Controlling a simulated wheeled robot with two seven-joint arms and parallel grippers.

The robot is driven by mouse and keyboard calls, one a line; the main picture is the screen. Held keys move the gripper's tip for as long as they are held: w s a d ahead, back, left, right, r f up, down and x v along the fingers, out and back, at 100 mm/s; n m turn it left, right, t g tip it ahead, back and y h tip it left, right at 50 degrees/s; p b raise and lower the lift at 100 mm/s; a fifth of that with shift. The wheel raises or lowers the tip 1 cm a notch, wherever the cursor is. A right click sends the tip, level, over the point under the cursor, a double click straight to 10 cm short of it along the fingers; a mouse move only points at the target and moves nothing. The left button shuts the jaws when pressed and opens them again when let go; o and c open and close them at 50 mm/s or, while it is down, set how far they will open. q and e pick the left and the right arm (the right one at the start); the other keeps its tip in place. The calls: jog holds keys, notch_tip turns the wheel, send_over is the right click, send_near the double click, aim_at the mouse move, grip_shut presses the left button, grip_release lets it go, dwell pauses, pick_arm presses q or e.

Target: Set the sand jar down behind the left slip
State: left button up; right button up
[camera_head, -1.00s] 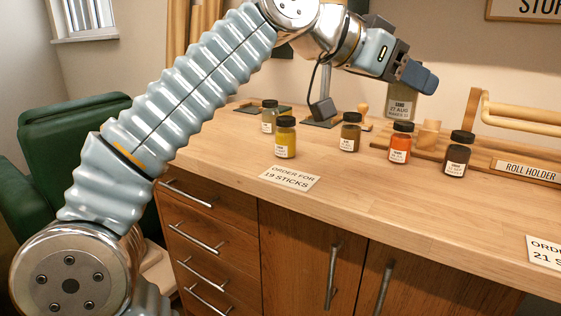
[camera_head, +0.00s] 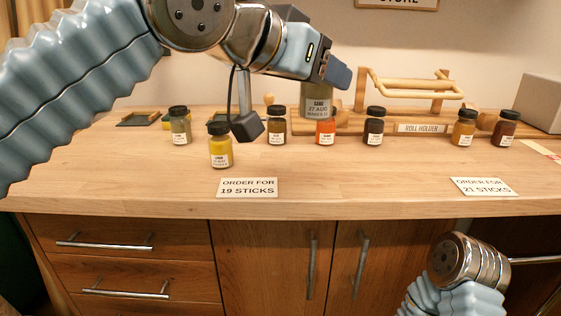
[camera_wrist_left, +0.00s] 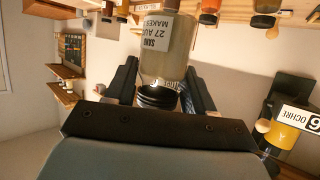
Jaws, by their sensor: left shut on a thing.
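The sand jar (camera_head: 318,104) has a grey-beige body and a label reading "SAND 27 AUG". My left gripper (camera_head: 328,76) is shut on its top and holds it upright above the worktop, in front of the roll holder in the picture and over an orange jar. In the left wrist view the sand jar (camera_wrist_left: 168,45) has its black lid between the fingers of my left gripper (camera_wrist_left: 160,88). The left slip (camera_head: 248,187), "ORDER FOR 19 STICKS", lies near the front edge. The right slip (camera_head: 483,187) reads "ORDER FOR 21 STICKS". My right gripper is out of view.
A yellow jar (camera_head: 220,148) stands behind and left of the left slip. Farther back stand an olive jar (camera_head: 180,127), a brown jar (camera_head: 277,128), the orange jar (camera_head: 325,132) and a dark jar (camera_head: 374,128). The worktop (camera_head: 365,180) between the slips is clear.

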pick_arm(q)
jog(key=shift+s+d, duration=0.2)
jog(key=shift+d, duration=0.35)
jog(key=shift+s+d, duration=0.15)
jog(key=shift+d, duration=0.35)
jog(key=shift+g, duration=0.3)
jog(key=w+a+f+b, duration=0.1)
jog(key=w+a+f, duration=0.1)
jog(key=w+f, duration=0.2)
jog(key=w+a+f+b, duration=0.1)
jog(key=w+a+f, duration=0.1)
jog(key=w+f, duration=0.1)
jog(key=w+a+f+b, duration=0.1)
jog(key=w+a+f, duration=0.1)
jog(key=w+f, duration=0.2)
jog(key=shift+w+a+f, duration=0.25)
jog(key=shift+w+f, duration=0.1)
jog(key=shift+f, duration=0.35)
jog(key=shift+f+h, duration=0.3)
jog(key=shift+f, duration=0.05)
